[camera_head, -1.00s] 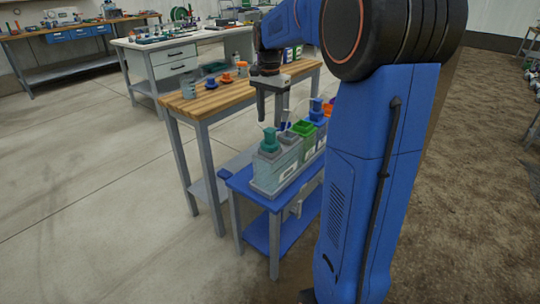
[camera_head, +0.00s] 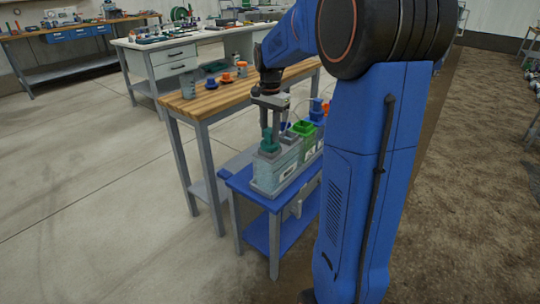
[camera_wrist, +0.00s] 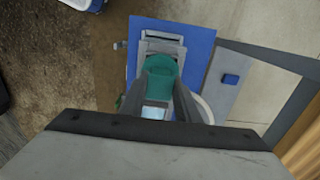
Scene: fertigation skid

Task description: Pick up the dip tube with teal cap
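The teal cap of the dip tube (camera_head: 269,143) stands on top of the nearest grey tank in a row on the small blue table. In the wrist view, the teal cap (camera_wrist: 161,72) lies straight ahead of my fingers. My gripper (camera_head: 271,132) points down directly above the cap, with its fingertips at about cap height. The fingers look open, one to each side of the cap in the wrist view (camera_wrist: 163,98). I cannot tell whether they touch it. The tube below the cap is hidden in the grey tank (camera_head: 272,172).
A green container (camera_head: 304,130) and blue and orange-topped ones stand close behind the grey tank. The blue table (camera_head: 240,182) adjoins a wooden-topped bench (camera_head: 205,103) with cups on it. Open concrete floor lies to the left.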

